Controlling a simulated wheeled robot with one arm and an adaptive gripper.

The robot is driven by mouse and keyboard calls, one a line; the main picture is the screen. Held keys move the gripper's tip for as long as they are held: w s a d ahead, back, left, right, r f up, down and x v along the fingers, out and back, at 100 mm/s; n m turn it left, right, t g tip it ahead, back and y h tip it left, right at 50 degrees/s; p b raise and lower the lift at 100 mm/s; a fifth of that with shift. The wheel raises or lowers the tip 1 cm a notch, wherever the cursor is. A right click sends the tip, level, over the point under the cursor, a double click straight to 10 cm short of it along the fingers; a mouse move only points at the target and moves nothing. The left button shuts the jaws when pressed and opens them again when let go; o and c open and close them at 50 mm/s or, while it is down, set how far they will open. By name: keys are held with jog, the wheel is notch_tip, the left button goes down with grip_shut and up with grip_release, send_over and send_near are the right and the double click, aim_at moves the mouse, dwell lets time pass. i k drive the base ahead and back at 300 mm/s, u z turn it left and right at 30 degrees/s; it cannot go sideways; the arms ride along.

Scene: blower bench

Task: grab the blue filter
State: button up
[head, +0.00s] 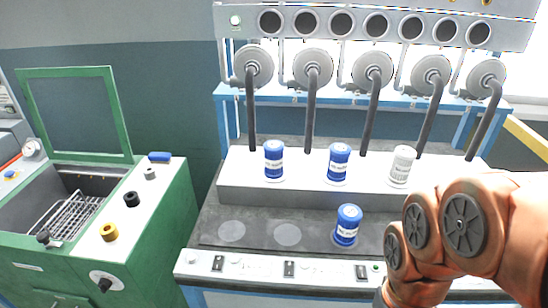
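Three blue canisters with white label bands are in the head view. One blue filter (274,160) stands upright on the white raised shelf at the left. A second blue filter (338,163) stands on the same shelf to its right. A third blue filter (347,226) stands lower and nearer, on the dark bench surface. Which one the task means cannot be told. My arm reaches in from the right, beside the nearest filter. My gripper is not visible; it lies beyond the lower edge or behind the arm.
A white canister (402,166) stands on the raised shelf (240,190), right of the blue ones. Grey hoses hang from round blower housings (313,68) above the shelf. Two pale discs lie on the dark surface (260,222). A green machine (150,215) with an open lid stands left.

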aim_at(273, 150)
jog(key=z, duration=2.45)
jog(key=k, duration=1.8)
jog(key=u, duration=2.35)
jog(key=i, duration=1)
jog(key=u, duration=0.05)
